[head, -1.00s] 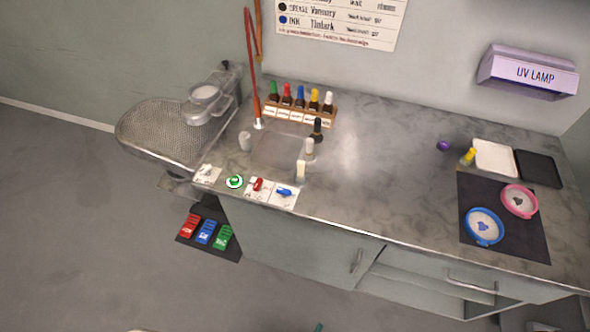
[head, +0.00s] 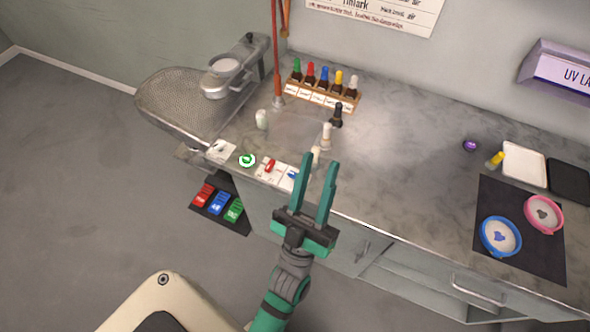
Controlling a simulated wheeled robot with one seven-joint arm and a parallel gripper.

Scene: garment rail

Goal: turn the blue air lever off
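The blue air lever (head: 292,174) sits on a white plate at the counter's front edge, right of the red lever (head: 269,166). My gripper's left finger covers part of its right side. My gripper (head: 320,161) is open and empty, its two teal fingers apart and pointing toward the back of the counter. In the picture its fingertips lie just right of the blue lever; I cannot tell their height above the counter or whether they touch anything.
A green round button (head: 247,160) is left of the levers. White-capped bottles (head: 326,136) and a dark bottle (head: 337,115) stand close behind the fingertips. A rack of coloured bottles (head: 322,92) is farther back. The counter's middle (head: 400,150) is clear.

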